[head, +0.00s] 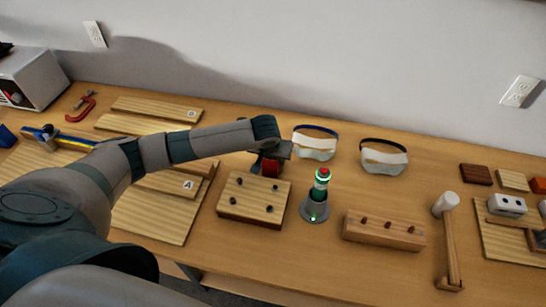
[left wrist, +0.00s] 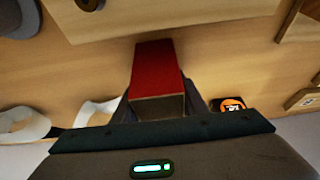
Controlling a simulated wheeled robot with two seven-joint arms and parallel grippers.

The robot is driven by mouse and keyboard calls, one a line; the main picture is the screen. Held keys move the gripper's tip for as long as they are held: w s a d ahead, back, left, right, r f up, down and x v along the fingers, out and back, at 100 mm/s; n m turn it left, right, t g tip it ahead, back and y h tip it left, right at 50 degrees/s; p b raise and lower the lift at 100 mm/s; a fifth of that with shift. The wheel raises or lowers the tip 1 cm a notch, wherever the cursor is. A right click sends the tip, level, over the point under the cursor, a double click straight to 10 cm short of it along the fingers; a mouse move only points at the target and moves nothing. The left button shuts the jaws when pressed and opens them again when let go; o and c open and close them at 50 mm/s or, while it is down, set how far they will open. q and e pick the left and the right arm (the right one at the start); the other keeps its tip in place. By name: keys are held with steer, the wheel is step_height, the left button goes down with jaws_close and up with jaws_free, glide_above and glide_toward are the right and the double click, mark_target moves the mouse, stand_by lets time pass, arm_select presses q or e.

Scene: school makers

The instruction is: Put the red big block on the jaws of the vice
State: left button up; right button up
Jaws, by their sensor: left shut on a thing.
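The red big block (head: 267,166) is at my left gripper (head: 270,158), behind the wooden block with dark pegs, and is mostly hidden by the gripper. In the left wrist view the red block (left wrist: 157,70) sits between the two fingers of my left gripper (left wrist: 160,105), which is shut on it. I cannot clearly make out the vice; a grey part (head: 540,238) at the right edge is cut off and I cannot tell whether it belongs to it. My right gripper is not in view.
Two goggles (head: 315,143) lie behind. Boards (head: 160,225) fill the left. An orange-black item (left wrist: 228,104) is beside the gripper.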

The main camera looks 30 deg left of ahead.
mark_target(270, 159)
arm_select(q)
steer(key=shift+f, duration=0.1)
steer(key=o, duration=1.1)
steer(key=shift+o, duration=0.2)
steer(key=b+v, duration=0.1)
steer(key=v, duration=0.9)
steer(key=shift+r+b, duration=0.35)
steer(key=shift+v, duration=0.8)
steer(key=shift+s, duration=0.1)
steer(key=shift+o, duration=0.4)
